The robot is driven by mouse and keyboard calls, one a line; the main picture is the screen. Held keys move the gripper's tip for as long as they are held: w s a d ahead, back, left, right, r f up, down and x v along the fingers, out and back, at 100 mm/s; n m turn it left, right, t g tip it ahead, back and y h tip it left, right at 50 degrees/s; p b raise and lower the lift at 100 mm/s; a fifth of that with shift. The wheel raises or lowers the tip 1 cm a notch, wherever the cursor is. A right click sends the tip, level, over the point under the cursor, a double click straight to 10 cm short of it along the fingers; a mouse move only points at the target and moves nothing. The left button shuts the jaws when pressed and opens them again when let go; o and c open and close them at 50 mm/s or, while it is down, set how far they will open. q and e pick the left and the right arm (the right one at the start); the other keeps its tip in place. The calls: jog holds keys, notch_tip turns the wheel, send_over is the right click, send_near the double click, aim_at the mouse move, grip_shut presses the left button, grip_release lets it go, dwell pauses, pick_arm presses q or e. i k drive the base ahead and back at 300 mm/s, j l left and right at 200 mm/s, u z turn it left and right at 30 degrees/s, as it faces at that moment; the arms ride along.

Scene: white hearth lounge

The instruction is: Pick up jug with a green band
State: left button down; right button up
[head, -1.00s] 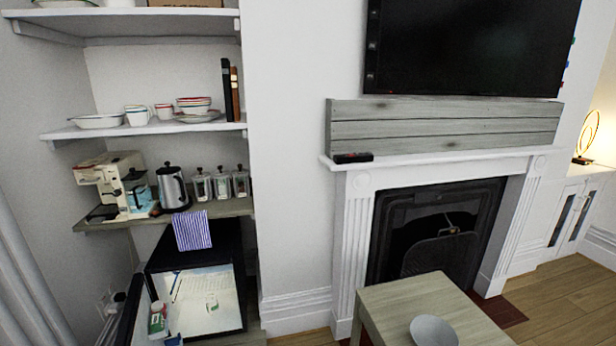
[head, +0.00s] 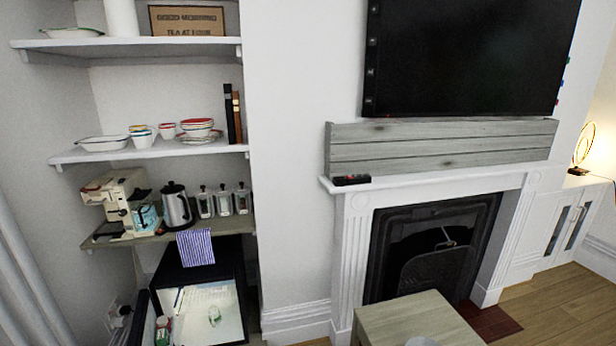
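Small white cups with coloured rims (head: 142,136) stand on the middle shelf, too small to tell if one is a jug. A metal kettle (head: 177,207) stands on the lower shelf. Neither of my grippers is in view.
The lower shelf (head: 150,238) also holds a coffee machine (head: 116,200) and glass jars (head: 223,201). A low table (head: 400,315) stands before the fireplace (head: 430,250).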

aim_at(216, 320)
jog(key=j, duration=1.2)
jog(key=k+j, duration=0.1)
jog(key=j, duration=1.1)
jog(key=k+j, duration=0.1)
jog(key=j, duration=1.1)
jog(key=i+l+u, duration=0.2)
jog(key=l, duration=0.15)
jog(key=l+u, duration=0.2)
jog(key=l, duration=0.15)
jog(key=i+l+u, duration=0.25)
jog(key=l, duration=0.2)
jog(key=k+j, duration=0.05)
jog(key=k, duration=0.05)
